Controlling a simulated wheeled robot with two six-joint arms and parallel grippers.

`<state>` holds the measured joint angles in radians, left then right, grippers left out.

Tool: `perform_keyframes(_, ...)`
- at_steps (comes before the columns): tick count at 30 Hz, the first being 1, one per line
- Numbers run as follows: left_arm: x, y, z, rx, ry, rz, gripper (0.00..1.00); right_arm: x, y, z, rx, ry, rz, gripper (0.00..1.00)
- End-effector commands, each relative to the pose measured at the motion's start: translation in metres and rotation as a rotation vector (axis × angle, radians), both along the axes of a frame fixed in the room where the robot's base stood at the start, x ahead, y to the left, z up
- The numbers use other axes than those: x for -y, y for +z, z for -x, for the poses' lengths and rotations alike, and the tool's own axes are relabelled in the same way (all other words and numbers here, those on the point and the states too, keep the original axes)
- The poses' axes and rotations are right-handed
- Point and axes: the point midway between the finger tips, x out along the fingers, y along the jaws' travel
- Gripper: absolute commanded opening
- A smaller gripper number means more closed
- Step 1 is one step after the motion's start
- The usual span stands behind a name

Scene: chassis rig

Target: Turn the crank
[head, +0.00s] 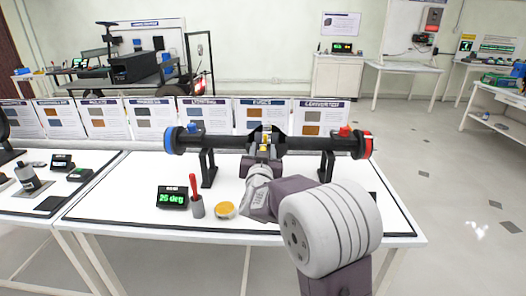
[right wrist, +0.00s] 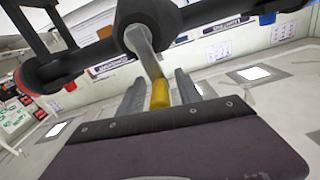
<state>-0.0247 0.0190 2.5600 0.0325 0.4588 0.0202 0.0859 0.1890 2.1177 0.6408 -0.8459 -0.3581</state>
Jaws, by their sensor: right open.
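A dark horizontal shaft (head: 225,143) with a blue left end and a red right end rests on two black stands. At its middle is a round black hub, and from it a grey crank arm (right wrist: 147,50) with a yellow handle (right wrist: 160,94) reaches toward my right gripper. My right gripper (right wrist: 160,80) is open, with one finger on each side of the yellow handle; whether either finger touches it I cannot tell. In the head view my right gripper (head: 263,160) covers part of the crank. My left gripper is not in view.
On the white table (head: 140,215) are a display reading "25 deg" (head: 172,197), a red-handled tool in a grey cup (head: 197,207) and a yellow-topped round tin (head: 225,210). Printed cards (head: 155,118) stand behind. A second table with small devices is at the left.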

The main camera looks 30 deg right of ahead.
Motion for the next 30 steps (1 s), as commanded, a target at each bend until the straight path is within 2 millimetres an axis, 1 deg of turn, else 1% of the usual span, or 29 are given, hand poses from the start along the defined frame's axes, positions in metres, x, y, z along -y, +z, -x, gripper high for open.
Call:
perform_keyframes(1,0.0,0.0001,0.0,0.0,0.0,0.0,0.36,-0.0001,0.0001,0.0002,0.0,0.0,0.0,0.41)
perform_keyframes(2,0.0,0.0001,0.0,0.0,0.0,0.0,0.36,-0.0001,0.0001,0.0002,0.0,0.0,0.0,0.39)
perform_keyframes(3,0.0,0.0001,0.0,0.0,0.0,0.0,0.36,-0.0001,0.0001,0.0003,0.0,0.0,0.0,0.28)
perform_keyframes(5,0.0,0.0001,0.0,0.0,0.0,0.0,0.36,-0.0002,0.0002,0.0002,0.0,0.0,0.0,0.11)
perform_keyframes(6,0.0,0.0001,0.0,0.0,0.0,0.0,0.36,-0.0002,0.0002,0.0004,0.0,0.0,0.0,0.0)
perform_keyframes(30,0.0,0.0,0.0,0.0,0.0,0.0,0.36,-0.0016,-0.001,-0.0001,-0.002,0.003,-0.002,0.0)
